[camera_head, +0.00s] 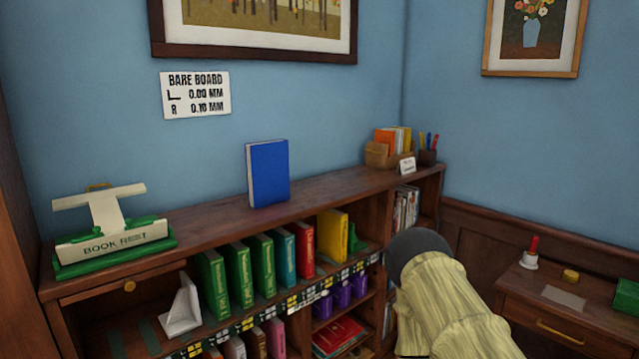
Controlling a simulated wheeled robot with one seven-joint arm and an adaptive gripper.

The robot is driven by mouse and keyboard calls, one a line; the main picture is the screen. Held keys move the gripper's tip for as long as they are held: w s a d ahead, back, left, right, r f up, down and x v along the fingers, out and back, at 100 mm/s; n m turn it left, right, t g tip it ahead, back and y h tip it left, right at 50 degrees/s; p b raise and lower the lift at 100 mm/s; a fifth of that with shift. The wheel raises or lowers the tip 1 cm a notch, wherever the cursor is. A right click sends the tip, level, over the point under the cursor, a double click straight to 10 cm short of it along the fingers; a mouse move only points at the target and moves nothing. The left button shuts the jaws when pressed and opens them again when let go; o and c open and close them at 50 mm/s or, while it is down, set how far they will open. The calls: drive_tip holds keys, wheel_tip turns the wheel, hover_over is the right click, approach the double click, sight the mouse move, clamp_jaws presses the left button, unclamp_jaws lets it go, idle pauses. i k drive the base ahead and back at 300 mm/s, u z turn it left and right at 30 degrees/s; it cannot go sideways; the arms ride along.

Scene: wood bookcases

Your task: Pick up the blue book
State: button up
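The blue book (268,173) stands upright on the top board of the wooden bookcase (205,228), near the middle and close to the wall. Its front cover faces the camera and nothing touches it. A ribbed yellow sleeve with a dark rounded end is at the lower right and looks like part of my arm. My gripper's fingers do not show. The arm part is below and to the right of the blue book, apart from it.
A white and green book rest (112,240) stands on the top board's left end. A box of cards (377,154) and a pen cup (427,157) stand at its right end.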

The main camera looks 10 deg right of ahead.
sight(266, 162)
drive_tip(key=u, duration=1.05)
drive_tip(key=k, duration=0.1)
drive_tip(key=z, duration=2.45)
drive_tip(key=i, duration=1.35)
drive_tip(key=u, duration=0.75)
drive_tip(key=i, duration=0.8)
drive_tip(key=u, duration=0.9)
